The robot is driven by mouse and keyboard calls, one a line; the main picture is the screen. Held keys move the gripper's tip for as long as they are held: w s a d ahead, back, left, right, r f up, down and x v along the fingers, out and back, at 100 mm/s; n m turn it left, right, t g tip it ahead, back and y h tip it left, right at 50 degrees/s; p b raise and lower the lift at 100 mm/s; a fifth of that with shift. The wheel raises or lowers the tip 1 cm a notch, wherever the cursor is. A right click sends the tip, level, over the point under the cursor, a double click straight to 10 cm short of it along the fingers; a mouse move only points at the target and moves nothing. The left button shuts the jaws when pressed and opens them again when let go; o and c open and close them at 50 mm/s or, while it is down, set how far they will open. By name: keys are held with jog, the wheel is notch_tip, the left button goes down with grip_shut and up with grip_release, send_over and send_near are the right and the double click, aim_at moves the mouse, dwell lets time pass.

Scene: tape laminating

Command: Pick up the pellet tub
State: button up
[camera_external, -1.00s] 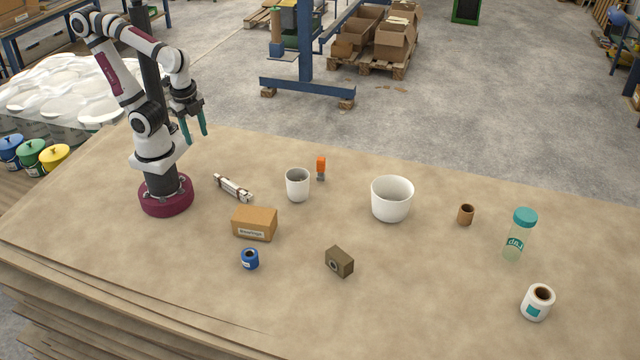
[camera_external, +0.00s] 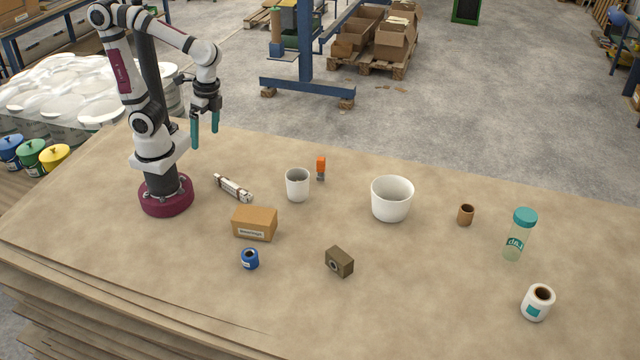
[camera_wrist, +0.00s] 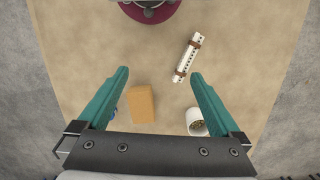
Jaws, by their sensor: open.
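The pellet tub appears to be the small white tub (camera_external: 297,185) standing upright near the middle of the table, behind and right of the cardboard box. In the wrist view the tub (camera_wrist: 194,116) is at the lower right beside the right finger, with speckled brownish contents inside, and my gripper's body hides part of it. My gripper (camera_external: 205,139) is open and empty, held above the table to the left of the tub and apart from it. Its two teal fingers spread wide in the wrist view (camera_wrist: 160,74).
The cardboard box (camera_external: 255,223) and a strapped white bundle (camera_external: 233,188) lie left of the tub. An orange-topped item (camera_external: 321,168) stands close behind it. A larger white bucket (camera_external: 391,199) is to its right. A blue roll (camera_external: 250,259) and brown block (camera_external: 340,262) are in front.

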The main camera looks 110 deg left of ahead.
jog(key=w+a+f+n+h, duration=0.2)
jog(key=w+a+n+h, duration=0.25)
jog(key=w+n, duration=0.45)
jog(key=w+a+f+n+t+h, duration=0.2)
jog(key=w+a+f+n+h, duration=0.3)
jog(key=w+a+f+n, duration=0.3)
jog(key=n+t+h, duration=0.3)
jog(key=n+t, duration=0.2)
jog(key=n, duration=0.1)
send_near(298, 195)
jog(key=v, duration=0.5)
jog(key=shift+s+a+r, duration=0.1)
jog(key=shift+s+r, duration=0.2)
jog(key=shift+s, duration=0.05)
jog(key=shift+f+t, duration=0.3)
jog(key=shift+f, duration=0.05)
jog(key=x, duration=1.5)
jog(key=shift+f, duration=0.3)
jog(key=c, duration=1.3)
jog(key=shift+r+y, duration=0.1)
jog(key=shift+y, duration=0.15)
